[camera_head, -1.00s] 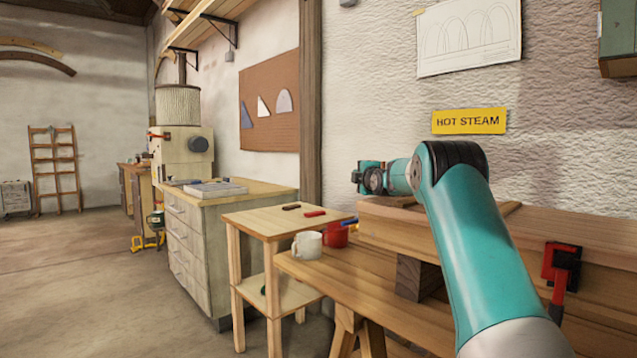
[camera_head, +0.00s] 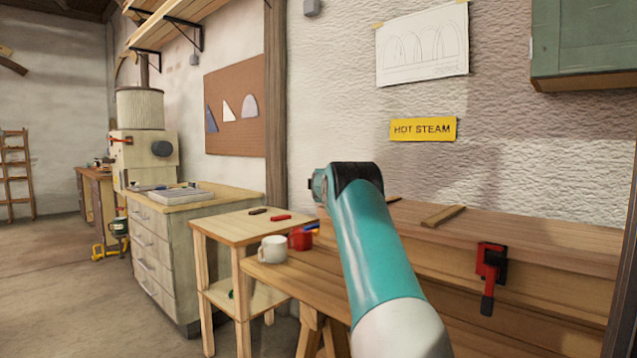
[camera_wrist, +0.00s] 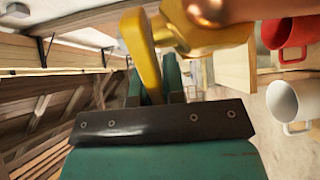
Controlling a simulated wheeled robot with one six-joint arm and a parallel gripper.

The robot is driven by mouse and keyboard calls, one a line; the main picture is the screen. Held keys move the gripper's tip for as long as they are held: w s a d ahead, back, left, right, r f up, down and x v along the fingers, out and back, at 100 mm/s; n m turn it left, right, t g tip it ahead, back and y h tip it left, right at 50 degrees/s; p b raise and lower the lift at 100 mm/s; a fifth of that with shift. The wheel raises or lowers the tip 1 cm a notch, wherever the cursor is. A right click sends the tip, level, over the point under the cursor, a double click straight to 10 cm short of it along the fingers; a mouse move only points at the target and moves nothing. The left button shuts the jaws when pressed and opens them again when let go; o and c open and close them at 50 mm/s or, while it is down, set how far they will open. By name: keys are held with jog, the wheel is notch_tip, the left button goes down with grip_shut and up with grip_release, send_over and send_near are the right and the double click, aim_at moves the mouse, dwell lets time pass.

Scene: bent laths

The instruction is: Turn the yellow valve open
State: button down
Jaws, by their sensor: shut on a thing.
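The yellow valve lever (camera_wrist: 141,48) is in the wrist view, its lower end between the two teal fingers of my gripper (camera_wrist: 154,82). My gripper is shut on this lever. The lever slants from upper left toward the fingers. It joins a brass valve body (camera_wrist: 205,38) at its right, with a copper pipe (camera_wrist: 240,10) above that in the picture. In the head view my own arm hides the gripper, the lever and the valve body.
A white mug (camera_head: 272,249) and a red mug (camera_head: 300,239) stand close to the arm; both also show in the wrist view. A yellow HOT STEAM sign (camera_head: 423,130) is on the wall. A red clamp (camera_head: 490,262) sits on the wooden box at right.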

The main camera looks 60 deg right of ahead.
jog(key=shift+f, duration=0.1)
jog(key=c, duration=1.2)
grip_release()
jog(key=b+v, duration=0.2)
jog(key=v, duration=1.5)
jog(key=shift+s+a+b, duration=0.1)
jog(key=shift+a+b, duration=0.05)
jog(key=shift+b, duration=0.25)
jog(key=shift+c, duration=0.2)
